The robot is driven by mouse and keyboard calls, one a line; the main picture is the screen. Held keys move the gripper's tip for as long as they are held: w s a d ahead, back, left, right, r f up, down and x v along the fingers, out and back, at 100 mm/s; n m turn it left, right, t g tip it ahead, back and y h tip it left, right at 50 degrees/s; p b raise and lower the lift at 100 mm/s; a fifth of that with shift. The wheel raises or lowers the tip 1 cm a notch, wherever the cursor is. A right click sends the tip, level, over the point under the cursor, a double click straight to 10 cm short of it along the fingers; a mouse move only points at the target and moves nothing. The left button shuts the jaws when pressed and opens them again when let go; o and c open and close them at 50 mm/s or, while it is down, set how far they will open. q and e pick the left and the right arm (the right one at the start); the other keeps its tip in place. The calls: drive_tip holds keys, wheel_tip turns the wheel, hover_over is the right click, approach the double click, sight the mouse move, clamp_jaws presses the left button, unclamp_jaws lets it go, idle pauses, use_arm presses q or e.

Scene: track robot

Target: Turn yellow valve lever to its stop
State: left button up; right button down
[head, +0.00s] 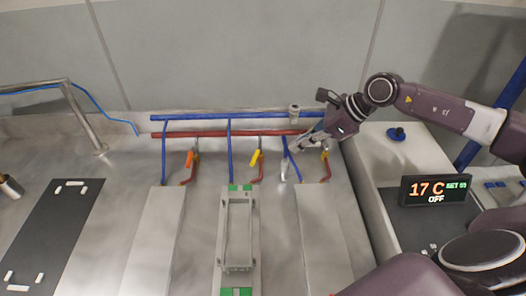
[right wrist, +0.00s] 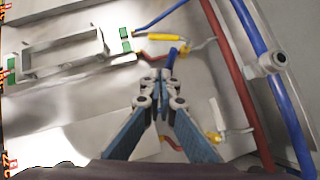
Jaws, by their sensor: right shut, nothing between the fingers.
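Several valve levers line the red pipe. The middle yellow lever (head: 256,157) stands upright behind the grey fixture; it also shows at the top of the right wrist view (right wrist: 167,19). An orange lever (head: 190,158) is at the left. My right gripper (head: 292,149) is shut and empty between the middle and right levers, apart from both. In the wrist view its fingertips (right wrist: 160,77) are by a blue pipe. My left gripper is not in view.
A red pipe (head: 225,134) and a blue pipe (head: 225,116) run along the back, with blue branches coming down. A grey fixture (head: 224,238) stands front centre. A display (head: 436,190) reading 17 C and OFF is at right. A black plate (head: 55,232) lies at left.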

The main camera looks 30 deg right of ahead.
sight(256, 158)
drive_tip(key=p+x, duration=0.1)
drive_tip(key=x, duration=0.2)
drive_tip(key=w+a+r+p+x, duration=0.1)
drive_tip(key=p+x, duration=0.1)
drive_tip(key=x, duration=0.2)
drive_tip(key=p+x, duration=0.1)
drive_tip(key=x, duration=0.3)
drive_tip(key=shift+w+a+r+p, duration=0.3)
drive_tip(key=shift+w+p, duration=0.05)
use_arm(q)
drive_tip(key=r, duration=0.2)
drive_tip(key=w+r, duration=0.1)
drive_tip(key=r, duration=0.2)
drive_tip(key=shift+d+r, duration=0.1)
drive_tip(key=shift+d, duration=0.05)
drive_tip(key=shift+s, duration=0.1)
